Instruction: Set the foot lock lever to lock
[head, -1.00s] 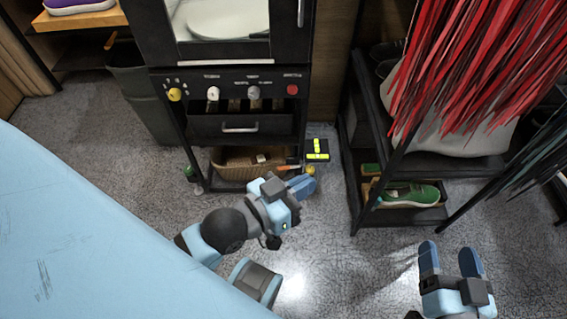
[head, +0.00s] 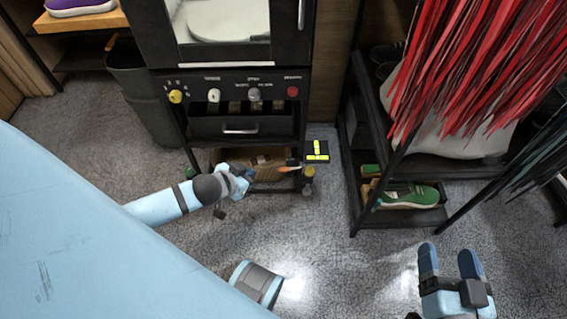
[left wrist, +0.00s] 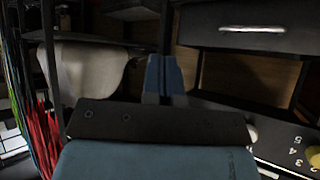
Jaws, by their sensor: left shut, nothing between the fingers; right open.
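An orange-tipped bar (head: 288,169) sticks out at the lower right of the black cabinet, beside a yellow-topped foot (head: 308,172). The bar may be the foot lock lever; its setting is too small to read. A black plate with yellow marks (head: 317,150) is just above. My left gripper (head: 244,177) is shut and empty, low in front of the cabinet's bottom shelf, left of and apart from the bar. Its closed blue fingers show in the left wrist view (left wrist: 163,76), where I cannot see the lever. My right gripper (head: 450,252) is open and empty at lower right.
The cabinet has knobs and a drawer (head: 240,125); a basket (head: 262,160) sits on its bottom shelf. A black rack (head: 357,190) with a green shoe (head: 408,194) and red strands (head: 480,70) stands right. Grey floor (head: 340,255) is clear between them.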

